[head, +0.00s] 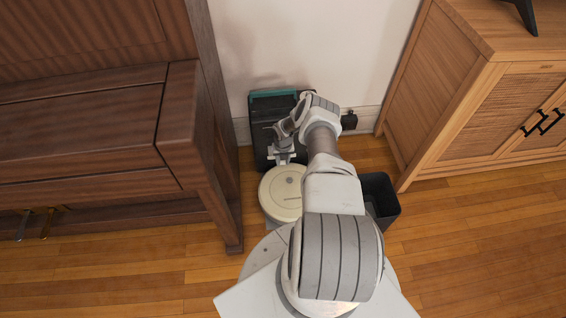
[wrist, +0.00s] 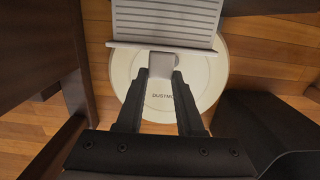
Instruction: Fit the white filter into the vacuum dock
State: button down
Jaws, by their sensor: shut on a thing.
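The white filter (wrist: 165,22) shows at the top of the wrist view as a ridged panel with a wider lip along its near edge. A tab on that edge sits between the two fingers of my gripper (wrist: 161,76), which is shut on it. The filter is above the round vacuum, and its far end is cut off by the frame. The vacuum dock (head: 262,128) is a dark unit with a teal top against the wall in the head view. My arm covers its right part, and its filter opening cannot be made out. My gripper is in front of the dock.
The round cream robot vacuum (head: 283,203) sits on the floor before the dock; it also shows in the wrist view (wrist: 205,80). A dark bin (head: 385,199) stands right of my arm. A brown wooden piano (head: 185,125) is close left, a cabinet (head: 440,110) right.

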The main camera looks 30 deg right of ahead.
jog(key=shift+w+d+b, duration=0.25)
jog(key=shift+w+b, duration=0.25)
jog(key=shift+b, duration=0.2)
jog(key=shift+b, duration=0.55)
jog(key=shift+w+d, duration=0.1)
jog(key=shift+w, duration=0.1)
dwell(0.5)
